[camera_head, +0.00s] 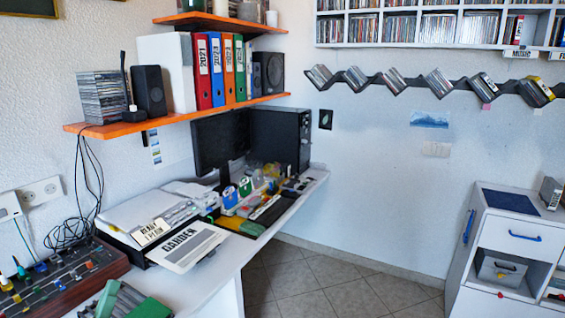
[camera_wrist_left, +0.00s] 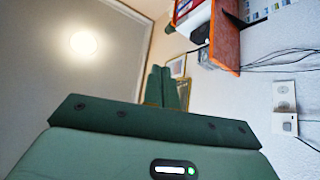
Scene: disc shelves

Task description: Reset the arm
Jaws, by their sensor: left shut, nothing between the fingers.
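My left gripper (camera_head: 112,287) is green and shows at the bottom left of the head view, low beside the front of the desk. In the left wrist view its fingers (camera_wrist_left: 160,70) are together, pointing up the picture, with nothing between them. My right gripper is in neither view. The task names no other object.
A white desk (camera_head: 228,262) holds a mixing console (camera_head: 62,278), papers, small items and a monitor (camera_head: 219,139). An orange shelf (camera_head: 130,124) with binders juts out above it. A zigzag disc rack (camera_head: 400,79) hangs on the far wall. The tiled floor (camera_head: 335,285) is clear.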

